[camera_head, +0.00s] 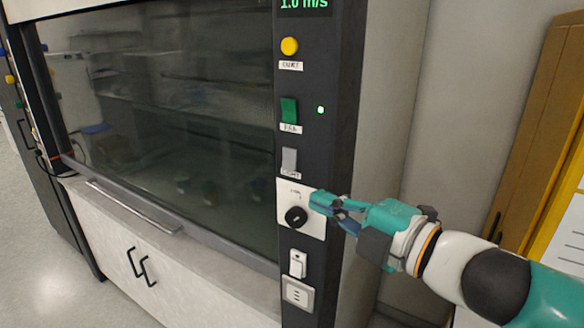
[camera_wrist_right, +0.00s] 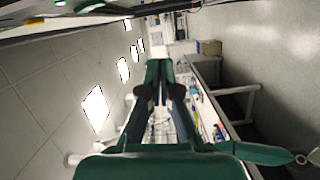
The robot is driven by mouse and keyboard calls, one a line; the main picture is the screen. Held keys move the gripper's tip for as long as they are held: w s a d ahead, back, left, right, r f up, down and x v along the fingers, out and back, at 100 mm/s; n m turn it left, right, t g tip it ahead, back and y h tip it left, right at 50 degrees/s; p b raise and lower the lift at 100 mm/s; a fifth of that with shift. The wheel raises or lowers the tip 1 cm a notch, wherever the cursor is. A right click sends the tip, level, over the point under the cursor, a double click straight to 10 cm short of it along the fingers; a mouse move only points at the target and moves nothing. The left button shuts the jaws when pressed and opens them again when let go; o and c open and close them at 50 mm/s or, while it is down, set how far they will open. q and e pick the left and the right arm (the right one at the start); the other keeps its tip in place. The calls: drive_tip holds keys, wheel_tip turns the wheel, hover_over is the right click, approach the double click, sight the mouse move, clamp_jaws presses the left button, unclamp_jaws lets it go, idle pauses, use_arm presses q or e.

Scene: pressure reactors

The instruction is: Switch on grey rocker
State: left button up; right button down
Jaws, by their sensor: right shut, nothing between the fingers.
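The grey rocker (camera_head: 289,161) sits on the dark control column of the fume hood, with a label reading LIGHT below it. Its tilt is too small to tell. My right gripper (camera_head: 318,203) is shut and empty, in front of the column, below and to the right of the grey rocker and apart from it. Its tips overlap the right edge of the white plate with the black knob (camera_head: 296,217). The right wrist view shows the closed fingers (camera_wrist_right: 158,75) with nothing between them. My left gripper is not in view.
Above the grey rocker are a green rocker (camera_head: 289,110), a lit green lamp (camera_head: 320,110) and a yellow button (camera_head: 289,46). Below the knob are a white switch (camera_head: 298,263) and a socket (camera_head: 298,294). The glass sash (camera_head: 180,130) is left of the column.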

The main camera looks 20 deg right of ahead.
sight(293, 174)
drive_tip(key=shift+w, duration=0.15)
drive_tip(key=w, duration=0.7)
drive_tip(key=w+a, duration=0.1)
drive_tip(key=w, duration=0.3)
drive_tip(key=shift+f, duration=0.25)
drive_tip(key=shift+w+f, duration=0.15)
drive_tip(key=shift+w, duration=0.05)
